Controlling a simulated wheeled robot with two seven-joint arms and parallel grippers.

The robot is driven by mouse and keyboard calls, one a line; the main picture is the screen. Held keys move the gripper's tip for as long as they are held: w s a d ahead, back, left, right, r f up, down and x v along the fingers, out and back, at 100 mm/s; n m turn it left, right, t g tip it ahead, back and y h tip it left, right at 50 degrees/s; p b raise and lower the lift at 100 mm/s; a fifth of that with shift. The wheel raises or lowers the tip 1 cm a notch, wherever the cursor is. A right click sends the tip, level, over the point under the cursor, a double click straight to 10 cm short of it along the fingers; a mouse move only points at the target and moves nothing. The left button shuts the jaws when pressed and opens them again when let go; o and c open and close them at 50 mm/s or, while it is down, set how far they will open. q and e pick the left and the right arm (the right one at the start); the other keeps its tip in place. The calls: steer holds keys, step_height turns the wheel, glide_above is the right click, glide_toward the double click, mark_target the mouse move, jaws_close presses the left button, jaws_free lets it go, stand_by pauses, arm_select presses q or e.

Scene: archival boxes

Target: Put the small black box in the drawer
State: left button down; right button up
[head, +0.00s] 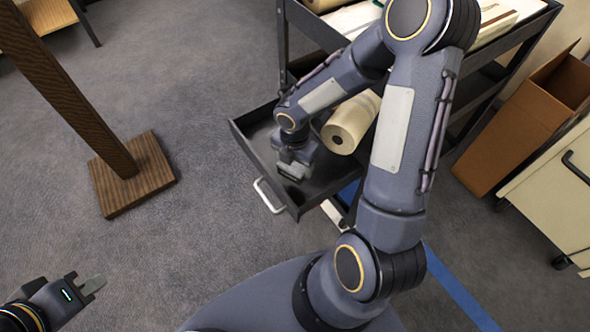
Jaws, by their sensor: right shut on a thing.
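The drawer (243,135) is a dark metal tray pulled out of a dark cart, with a pale handle (268,196) on its front. My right gripper (293,172) points down inside the drawer, near its front end. It is shut on the small black box, which is mostly hidden under the gripper and hard to tell from the dark drawer floor. I cannot tell whether the box touches the floor. My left gripper (92,286) is at the lower left, over the carpet and away from the drawer.
A rolled beige paper tube (352,122) lies beside my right forearm. The cart's top holds papers and rolls (355,18). A wooden post on a square base (131,174) stands left. A brown open box (525,120) and a cream cabinet (555,185) stand right. Carpet between post and drawer is clear.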

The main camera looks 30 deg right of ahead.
mark_target(295, 168)
steer(key=shift+w+d+f, duration=0.25)
steer(key=shift+w+f, duration=0.05)
steer(key=shift+f, duration=0.2)
steer(key=shift+w+f+b, duration=0.15)
steer(key=shift+f+b, duration=0.65)
steer(key=shift+f, duration=0.75)
steer(key=shift+f, duration=0.2)
steer(key=o, duration=1)
steer(key=shift+c, duration=0.2)
steer(key=shift+r, duration=0.15)
